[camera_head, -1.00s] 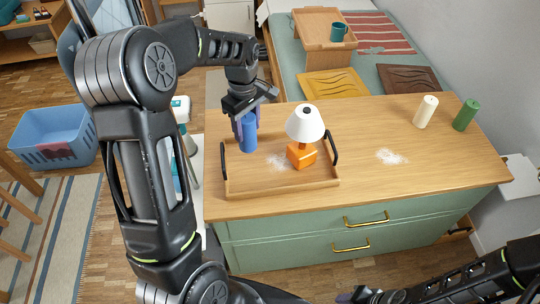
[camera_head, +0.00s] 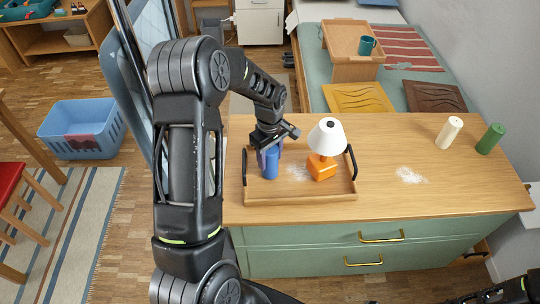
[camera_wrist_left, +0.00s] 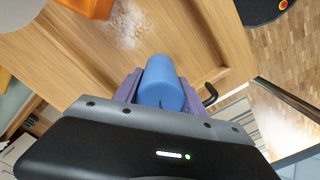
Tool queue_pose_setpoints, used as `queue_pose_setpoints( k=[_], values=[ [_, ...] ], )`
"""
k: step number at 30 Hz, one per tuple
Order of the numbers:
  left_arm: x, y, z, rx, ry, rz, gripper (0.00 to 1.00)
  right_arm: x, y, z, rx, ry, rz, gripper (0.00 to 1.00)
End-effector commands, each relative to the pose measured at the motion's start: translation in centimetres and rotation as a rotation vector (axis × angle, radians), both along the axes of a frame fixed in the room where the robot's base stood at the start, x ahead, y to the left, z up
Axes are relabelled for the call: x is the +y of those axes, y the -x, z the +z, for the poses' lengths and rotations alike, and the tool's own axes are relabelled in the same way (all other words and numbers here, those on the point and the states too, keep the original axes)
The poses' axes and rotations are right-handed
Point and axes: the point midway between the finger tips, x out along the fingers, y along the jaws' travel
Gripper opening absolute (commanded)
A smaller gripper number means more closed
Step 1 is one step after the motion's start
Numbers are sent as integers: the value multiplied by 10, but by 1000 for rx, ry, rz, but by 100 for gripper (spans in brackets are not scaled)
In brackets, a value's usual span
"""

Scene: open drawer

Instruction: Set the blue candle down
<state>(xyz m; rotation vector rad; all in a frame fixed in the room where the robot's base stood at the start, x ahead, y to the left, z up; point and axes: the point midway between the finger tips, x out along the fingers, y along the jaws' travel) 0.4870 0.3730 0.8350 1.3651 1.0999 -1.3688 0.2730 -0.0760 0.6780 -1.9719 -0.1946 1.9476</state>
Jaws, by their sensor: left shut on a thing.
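The blue candle (camera_head: 271,170) is upright over the left part of the wooden tray (camera_head: 302,198), low inside its rim. Whether its base touches the tray floor is hard to tell. My left gripper (camera_head: 268,154) is shut on the candle's upper part from above. In the left wrist view the candle (camera_wrist_left: 163,80) sits between the purple finger pads, its wick end toward the palm. Part of my right arm shows at the bottom right of the head view, but its gripper does not show.
An orange lamp with a white shade (camera_head: 327,137) stands in the tray's right part. Black handles (camera_head: 351,162) rise at the tray's ends. White powder (camera_head: 410,175) lies on the counter (camera_head: 390,140). A cream candle (camera_head: 449,132) and green candle (camera_head: 490,139) stand at the right.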

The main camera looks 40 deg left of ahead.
Motion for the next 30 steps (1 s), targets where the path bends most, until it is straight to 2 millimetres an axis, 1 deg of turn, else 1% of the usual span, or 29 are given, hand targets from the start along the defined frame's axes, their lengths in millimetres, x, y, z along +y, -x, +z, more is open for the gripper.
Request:
queue_pose_setpoints(
  k=[8,11,12,18,20,26,30],
  values=[
    [0,-1,-2,-2,-1,-1,0,0,0,0,0,0,0,41],
    [0,-1,-5,-2,-1,-1,0,0,0,-4,-1,0,0,41],
    [0,-1,-5,-2,-1,-1,49,0,0,-3,-1,-1,0,41],
    [0,-1,-4,-2,-1,-1,66,0,0,-2,-1,-1,1,41],
    [0,-1,-4,-2,-1,-1,70,0,0,-2,-1,-1,0,41],
    [0,-1,-4,-2,-1,-1,70,0,0,-2,-1,-1,0,41],
    [0,-1,1,-2,-1,-1,70,0,0,2,0,0,0,41]
  ],
)
